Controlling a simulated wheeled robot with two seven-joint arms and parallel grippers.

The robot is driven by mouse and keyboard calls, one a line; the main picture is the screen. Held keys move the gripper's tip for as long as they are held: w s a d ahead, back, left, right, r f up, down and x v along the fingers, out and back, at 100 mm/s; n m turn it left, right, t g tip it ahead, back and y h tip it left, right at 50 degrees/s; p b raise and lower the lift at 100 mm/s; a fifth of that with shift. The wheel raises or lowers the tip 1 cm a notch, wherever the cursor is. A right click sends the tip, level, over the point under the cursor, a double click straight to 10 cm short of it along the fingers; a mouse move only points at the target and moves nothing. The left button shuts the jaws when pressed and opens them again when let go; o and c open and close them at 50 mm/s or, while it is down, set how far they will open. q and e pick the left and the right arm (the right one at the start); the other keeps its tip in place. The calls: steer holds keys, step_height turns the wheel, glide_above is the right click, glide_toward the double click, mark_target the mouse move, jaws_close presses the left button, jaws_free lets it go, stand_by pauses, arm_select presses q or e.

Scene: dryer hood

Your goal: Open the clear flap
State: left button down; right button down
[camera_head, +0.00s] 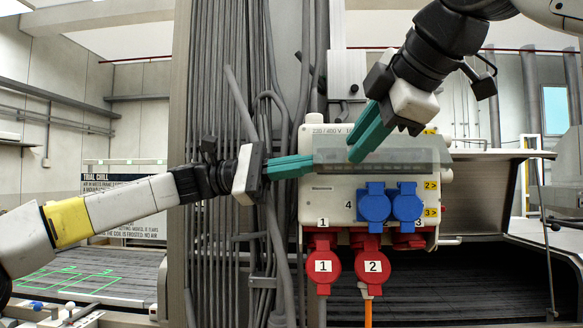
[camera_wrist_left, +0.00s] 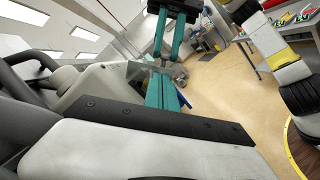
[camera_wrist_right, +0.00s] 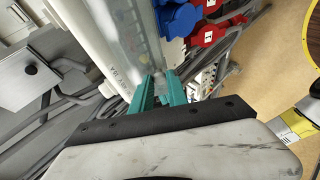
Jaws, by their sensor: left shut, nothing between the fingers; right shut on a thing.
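The clear flap (camera_head: 405,153) is a see-through cover across the upper front of the white power box (camera_head: 335,200). It also shows in the right wrist view (camera_wrist_right: 137,40) as a long clear strip. My right gripper (camera_head: 357,155) reaches down from the upper right, its green fingers in front of the flap. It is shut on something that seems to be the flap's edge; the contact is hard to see. My left gripper (camera_head: 311,164) comes in from the left, shut and empty, its tips at the left end of the flap. I cannot tell whether they touch it.
Blue sockets (camera_head: 374,205) sit below the flap, with red plugs (camera_head: 322,265) hanging under the box. Grey cables and pipes (camera_head: 215,120) run up beside the box on the left. A metal hood (camera_head: 490,190) stands at the right.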

stand_by(0.3)
arm_select(q)
steer(key=shift+s+r+n, duration=0.3)
steer(key=shift+s, duration=0.15)
steer(key=shift+s+r, duration=0.15)
arm_select(e)
steer(key=shift+w+d+f, duration=0.1)
steer(key=shift+w, duration=0.05)
arm_select(q)
steer(key=shift+d, duration=0.1)
arm_select(e)
steer(key=c, duration=1.3)
jaws_free()
